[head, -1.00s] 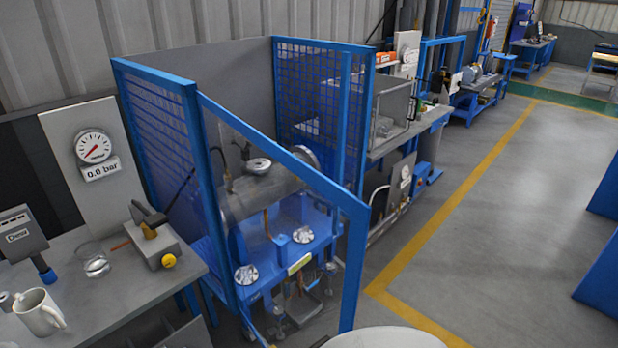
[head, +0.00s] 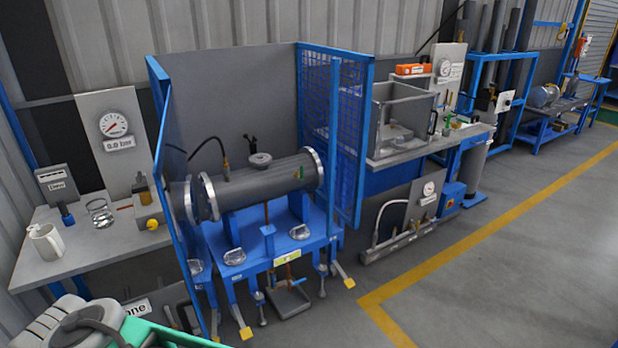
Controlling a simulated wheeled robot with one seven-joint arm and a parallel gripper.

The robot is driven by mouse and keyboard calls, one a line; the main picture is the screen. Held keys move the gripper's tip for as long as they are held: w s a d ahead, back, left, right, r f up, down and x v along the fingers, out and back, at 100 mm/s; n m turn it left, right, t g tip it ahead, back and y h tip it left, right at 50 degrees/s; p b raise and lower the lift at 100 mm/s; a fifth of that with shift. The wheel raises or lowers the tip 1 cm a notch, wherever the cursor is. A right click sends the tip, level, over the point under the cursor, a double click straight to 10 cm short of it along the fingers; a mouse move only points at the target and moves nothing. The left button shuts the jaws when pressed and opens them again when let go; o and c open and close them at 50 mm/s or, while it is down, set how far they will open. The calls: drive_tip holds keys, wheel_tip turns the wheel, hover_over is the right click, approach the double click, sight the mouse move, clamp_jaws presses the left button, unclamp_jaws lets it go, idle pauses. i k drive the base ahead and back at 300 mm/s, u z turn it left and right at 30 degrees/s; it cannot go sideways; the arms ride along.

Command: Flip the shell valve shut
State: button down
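The flanged shell (head: 260,185) is a grey horizontal cylinder on a blue stand (head: 265,255) in the head view. It has silvery flanges at its ends and a round grey fitting (head: 259,159) on top. A small orange part (head: 289,271) shows low under the stand. I cannot tell which part is the shell valve, nor its position. My gripper is not in view.
Blue mesh guards (head: 348,140) flank the stand, with its front in view. A bench (head: 85,265) with a mug (head: 46,242) and a 0.0 bar gauge (head: 113,125) stands left. A clear-sided box (head: 403,115) stands right. Open grey floor (head: 500,290) lies at right.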

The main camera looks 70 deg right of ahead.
sight(300, 176)
drive_tip(key=u, duration=3)
drive_tip(key=k, duration=2.7)
drive_tip(key=z, duration=2.25)
